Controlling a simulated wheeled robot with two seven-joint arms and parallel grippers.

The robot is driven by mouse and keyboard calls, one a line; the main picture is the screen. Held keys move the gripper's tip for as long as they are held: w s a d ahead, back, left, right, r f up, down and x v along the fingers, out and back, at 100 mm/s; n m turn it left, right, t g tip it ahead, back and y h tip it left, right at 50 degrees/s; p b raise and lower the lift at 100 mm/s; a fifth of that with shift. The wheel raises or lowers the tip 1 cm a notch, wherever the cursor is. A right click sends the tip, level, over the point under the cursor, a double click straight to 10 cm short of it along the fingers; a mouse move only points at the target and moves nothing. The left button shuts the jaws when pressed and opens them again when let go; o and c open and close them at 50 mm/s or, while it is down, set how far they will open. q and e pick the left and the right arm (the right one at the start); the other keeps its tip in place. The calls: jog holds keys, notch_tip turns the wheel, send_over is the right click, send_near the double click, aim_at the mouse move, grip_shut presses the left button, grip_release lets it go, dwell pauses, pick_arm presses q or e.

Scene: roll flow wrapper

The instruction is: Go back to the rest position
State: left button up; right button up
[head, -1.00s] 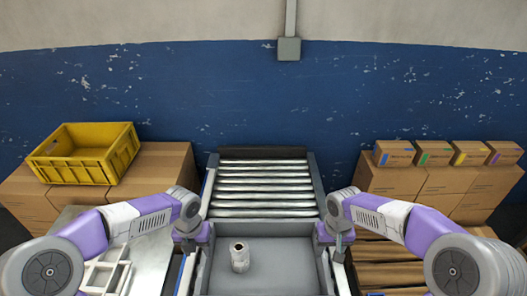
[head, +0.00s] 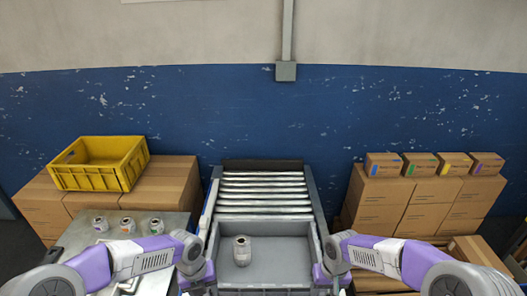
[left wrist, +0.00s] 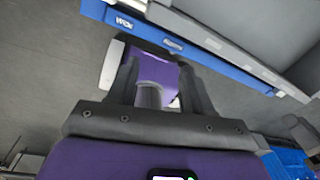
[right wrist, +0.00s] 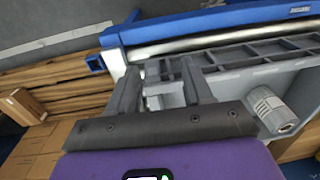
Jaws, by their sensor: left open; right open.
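My left gripper (left wrist: 160,85) is open and empty in the left wrist view, with floor and a blue rail beyond it. My right gripper (right wrist: 165,85) is open in the right wrist view, with the grey tote's rim beyond its fingers and nothing held. In the head view both arms are bent, one on each side of the grey tote (head: 285,270), and their fingertips are mostly hidden at the lower edge. One roll (head: 242,251) stands in the tote at its left side. The roll also shows in the right wrist view (right wrist: 272,108).
The roller conveyor (head: 264,195) runs back behind the tote. Several rolls (head: 127,225) stand on the metal table (head: 75,238) at left. A yellow crate (head: 98,163) sits on cartons behind it. Cartons (head: 385,200) with small boxes on top stand at right.

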pick_arm(q)
jog(key=s+d+f+n+h+p, duration=0.35)
jog(key=s+d+f+n, duration=0.55)
jog(key=n, duration=0.7)
jog(key=s+a+f+n+p, duration=0.1)
jog(key=s+f+n, duration=0.5)
jog(key=n, duration=1.3)
jog(key=shift+s+a+f+n+t, duration=0.3)
jog(key=shift+s+a+f+t, duration=0.1)
jog(key=shift+a+f, duration=0.2)
pick_arm(e)
jog(key=s+a+f+m+y, duration=0.1)
jog(key=s+a+f, duration=0.2)
jog(key=s+f, duration=0.5)
jog(key=s+a+f+m+y, duration=0.1)
jog(key=s+a+f, duration=0.3)
jog(key=s+f, duration=0.4)
jog(key=shift+a+m+t+y, duration=0.3)
jog(key=shift+m+t+y, duration=0.1)
jog(key=shift+y, duration=0.3)
